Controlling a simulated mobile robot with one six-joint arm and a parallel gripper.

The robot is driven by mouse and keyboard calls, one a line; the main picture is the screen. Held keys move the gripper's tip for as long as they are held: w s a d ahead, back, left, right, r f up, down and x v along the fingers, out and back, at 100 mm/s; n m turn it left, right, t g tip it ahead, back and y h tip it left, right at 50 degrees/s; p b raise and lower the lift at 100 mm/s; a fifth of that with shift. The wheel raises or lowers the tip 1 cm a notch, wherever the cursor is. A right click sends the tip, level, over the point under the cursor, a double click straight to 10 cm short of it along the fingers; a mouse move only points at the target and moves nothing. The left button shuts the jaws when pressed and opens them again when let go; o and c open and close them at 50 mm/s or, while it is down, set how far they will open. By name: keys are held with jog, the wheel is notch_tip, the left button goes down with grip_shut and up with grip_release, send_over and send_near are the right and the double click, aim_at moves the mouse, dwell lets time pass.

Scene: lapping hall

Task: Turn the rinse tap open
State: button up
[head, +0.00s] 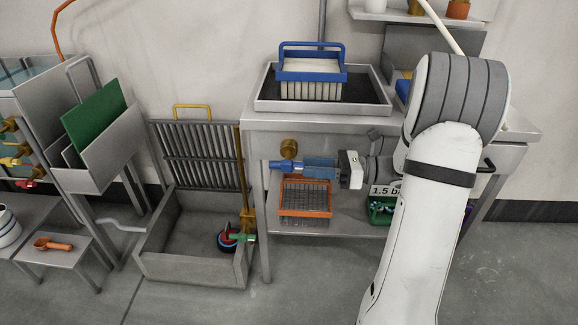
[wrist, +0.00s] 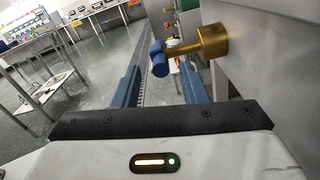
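A brass tap (head: 289,147) with a blue handle (head: 279,167) sits under the front of the grey bench. In the wrist view the brass body (wrist: 212,42) is at upper right and the blue handle (wrist: 158,58) shows just ahead of my fingertips, in line with the gap. My gripper (head: 306,168) has blue fingers pointing left, close to this handle. In the wrist view my gripper (wrist: 160,72) is open with nothing between its pads; contact with the handle cannot be told. Which tap is the rinse tap is not labelled.
The bench carries a black tray (head: 360,92) with a blue-handled rack (head: 312,75). An orange wire basket (head: 305,197) and green box (head: 381,211) stand on the shelf below. A grey basin (head: 195,262) is at left, with several taps (head: 12,146) farther left.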

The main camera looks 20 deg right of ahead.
aim_at(292, 163)
jog(key=b+x, duration=0.1)
jog(key=x, duration=0.4)
jog(key=shift+w+a, duration=0.1)
jog(key=shift+a, duration=0.2)
grip_shut()
jog(key=shift+d, duration=0.15)
